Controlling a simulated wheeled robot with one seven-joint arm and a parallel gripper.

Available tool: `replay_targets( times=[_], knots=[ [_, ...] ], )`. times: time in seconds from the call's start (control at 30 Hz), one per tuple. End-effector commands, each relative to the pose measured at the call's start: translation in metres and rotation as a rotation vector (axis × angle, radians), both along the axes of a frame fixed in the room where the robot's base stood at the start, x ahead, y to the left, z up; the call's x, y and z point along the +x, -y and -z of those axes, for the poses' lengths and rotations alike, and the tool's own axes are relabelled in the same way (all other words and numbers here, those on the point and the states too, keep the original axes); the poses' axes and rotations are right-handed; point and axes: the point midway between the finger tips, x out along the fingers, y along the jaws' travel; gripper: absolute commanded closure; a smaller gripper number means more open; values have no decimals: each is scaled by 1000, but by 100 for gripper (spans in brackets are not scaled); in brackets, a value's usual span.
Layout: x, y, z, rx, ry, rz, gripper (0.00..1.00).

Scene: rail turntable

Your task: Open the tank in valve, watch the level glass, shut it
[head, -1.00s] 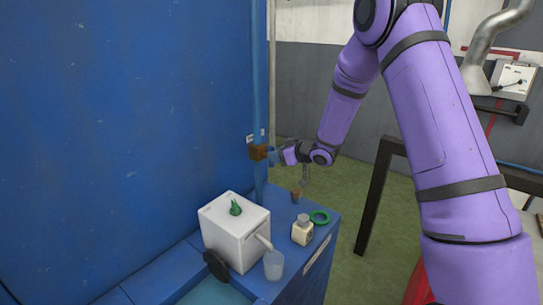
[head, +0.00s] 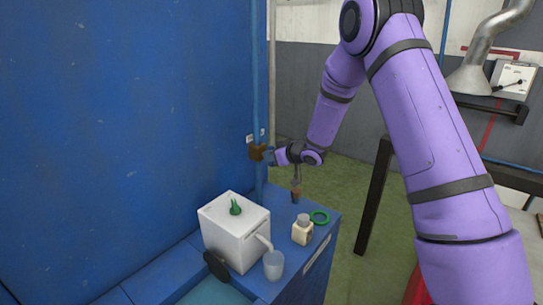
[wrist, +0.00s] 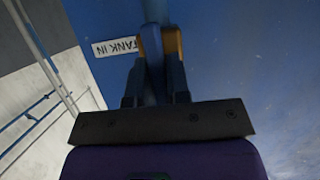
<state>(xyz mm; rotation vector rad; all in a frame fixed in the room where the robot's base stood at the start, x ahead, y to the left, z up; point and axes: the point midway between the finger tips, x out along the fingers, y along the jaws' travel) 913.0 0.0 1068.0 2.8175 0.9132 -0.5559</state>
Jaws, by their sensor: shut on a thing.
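The tank in valve (head: 257,152) is a small brass-brown body on the blue vertical pipe in front of the blue wall. In the wrist view its brass body (wrist: 173,42) shows beside the white TANK IN label (wrist: 117,46), which reads upside down. My gripper (head: 273,156) is at the valve's right side. In the wrist view my gripper (wrist: 155,78) is shut on the valve's blue handle (wrist: 154,52), between its dark fingers. The fingers hide part of the handle, and its exact angle is hard to tell. I cannot make out a level glass.
Below, a blue bench (head: 316,244) carries a white box (head: 228,232) with a green knob and spout, a clear cup (head: 273,265), a small bottle (head: 302,230), a green ring (head: 319,216) and a brown cup (head: 296,195). A dark frame post (head: 373,205) stands right.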

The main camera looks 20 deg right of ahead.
Motion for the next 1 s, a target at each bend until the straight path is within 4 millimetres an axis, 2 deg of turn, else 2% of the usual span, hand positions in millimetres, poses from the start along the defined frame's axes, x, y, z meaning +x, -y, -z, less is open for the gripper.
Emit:
replay_targets(
  times=[0.6,1.0],
  knots=[
    [-2,-3,1,-312,226,0,100],
    [-2,-2,1,-362,262,1,100]
  ],
)
